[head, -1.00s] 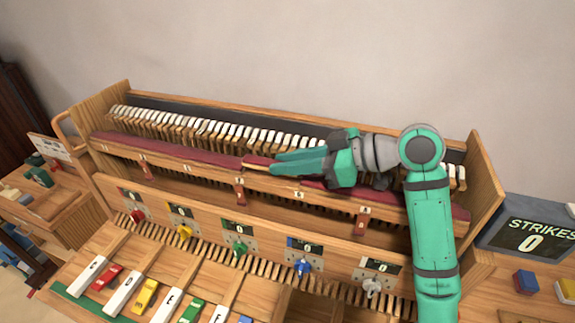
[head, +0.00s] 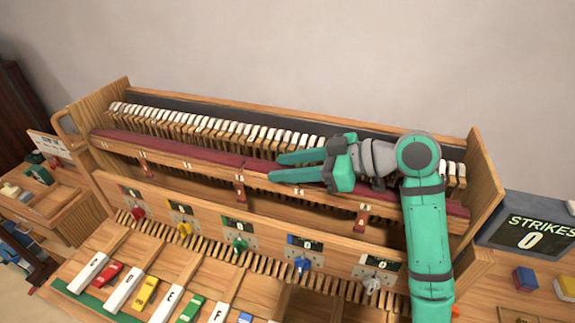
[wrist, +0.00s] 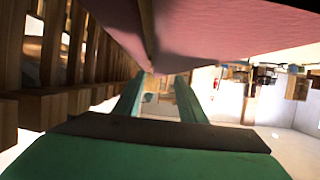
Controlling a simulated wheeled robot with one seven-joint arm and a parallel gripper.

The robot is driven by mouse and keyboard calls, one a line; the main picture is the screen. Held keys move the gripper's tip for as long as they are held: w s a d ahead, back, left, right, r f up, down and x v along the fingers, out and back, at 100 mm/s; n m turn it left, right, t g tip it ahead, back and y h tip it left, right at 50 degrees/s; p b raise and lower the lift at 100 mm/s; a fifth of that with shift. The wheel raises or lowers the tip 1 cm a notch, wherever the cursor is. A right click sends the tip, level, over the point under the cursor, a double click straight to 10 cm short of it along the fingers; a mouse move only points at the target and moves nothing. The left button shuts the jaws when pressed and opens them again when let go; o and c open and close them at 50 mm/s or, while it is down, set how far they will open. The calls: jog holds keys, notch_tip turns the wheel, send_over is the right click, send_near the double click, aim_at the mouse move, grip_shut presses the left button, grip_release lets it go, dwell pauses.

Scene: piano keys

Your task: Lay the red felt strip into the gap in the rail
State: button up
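Dark red felt runs along the wooden rail (head: 205,172) in the head view. The long felt at left (head: 180,147) reaches a small seam near the rail's middle. Right of that seam a short stretch of red felt (head: 258,163), seemingly the strip, lies on the rail and passes between my fingers. My gripper (head: 276,168) is open, its fingers apart above and below the felt line. My fingers hide the strip's right part, so I cannot tell whether it lies flat there. In the wrist view a reddish felt surface (wrist: 225,30) fills the top, beyond the spread fingers (wrist: 158,98).
A row of white-topped hammers (head: 225,128) stands behind the rail. Below are a panel with coloured knobs (head: 240,246) and large labelled keys (head: 125,290). A strikes display (head: 530,235) reads 0 at right. Wooden end walls (head: 485,185) bound the case.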

jog(key=shift+f, duration=0.15)
jog(key=shift+r, duration=0.25)
jog(key=v, duration=0.8)
jog(key=shift+w+a+r, duration=0.1)
jog(key=shift+a+r, duration=0.1)
jog(key=shift+r, duration=0.15)
jog(key=shift+w, duration=0.1)
